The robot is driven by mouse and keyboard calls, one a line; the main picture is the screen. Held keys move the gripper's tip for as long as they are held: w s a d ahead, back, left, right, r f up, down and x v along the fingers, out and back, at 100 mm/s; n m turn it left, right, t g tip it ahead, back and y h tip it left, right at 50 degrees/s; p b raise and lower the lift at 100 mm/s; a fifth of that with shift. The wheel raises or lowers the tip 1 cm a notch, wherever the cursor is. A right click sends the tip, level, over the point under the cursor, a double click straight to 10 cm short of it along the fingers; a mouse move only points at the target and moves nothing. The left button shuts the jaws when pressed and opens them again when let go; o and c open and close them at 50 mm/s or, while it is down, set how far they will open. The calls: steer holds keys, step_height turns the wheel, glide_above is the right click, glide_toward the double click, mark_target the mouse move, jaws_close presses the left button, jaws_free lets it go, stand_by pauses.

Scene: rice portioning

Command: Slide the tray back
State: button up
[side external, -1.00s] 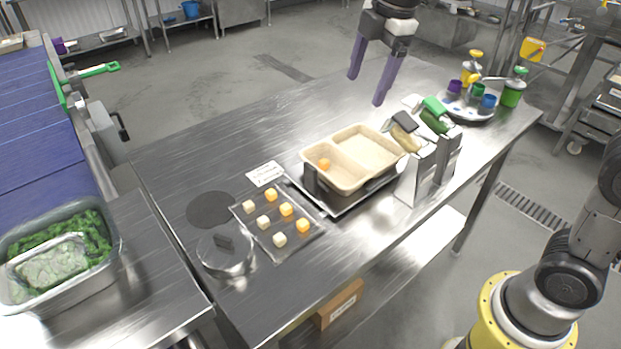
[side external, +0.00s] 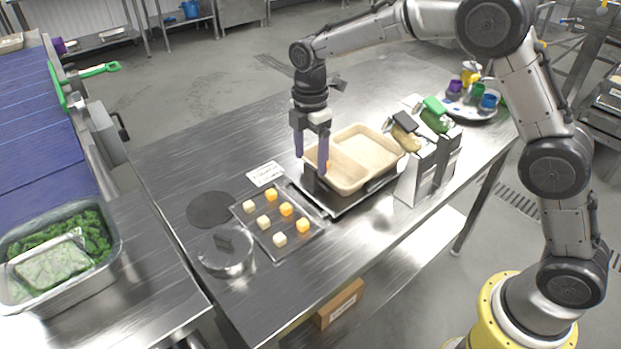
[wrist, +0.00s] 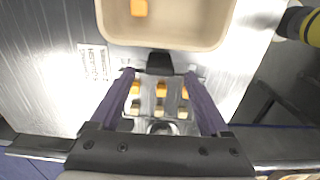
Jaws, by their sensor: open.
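The beige two-compartment tray (side external: 372,150) sits in a dark carrier on a metal base plate (side external: 345,207) in the middle of the table. An orange cube (wrist: 139,8) lies in its left compartment. A black upright handle (side external: 310,180) stands at the carrier's left end. It also shows in the wrist view (wrist: 158,63), just past the tray's rim. My gripper (side external: 311,164) is open and points down at that end, its purple fingers on either side of the handle in the wrist view. I cannot tell whether they touch it.
A clear sheet (side external: 288,243) with several pale and orange cubes lies left of the tray. Metal holders (side external: 415,178) with scoops stand close on the tray's right. The table behind the tray is clear.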

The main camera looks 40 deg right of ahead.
mark_target(311, 178)
step_height(311, 178, down, 7)
steer(key=shift+f, duration=0.1)
steer(key=shift+c, duration=0.3)
jaws_close()
steer(key=shift+d, duration=0.1)
stand_by(1.3)
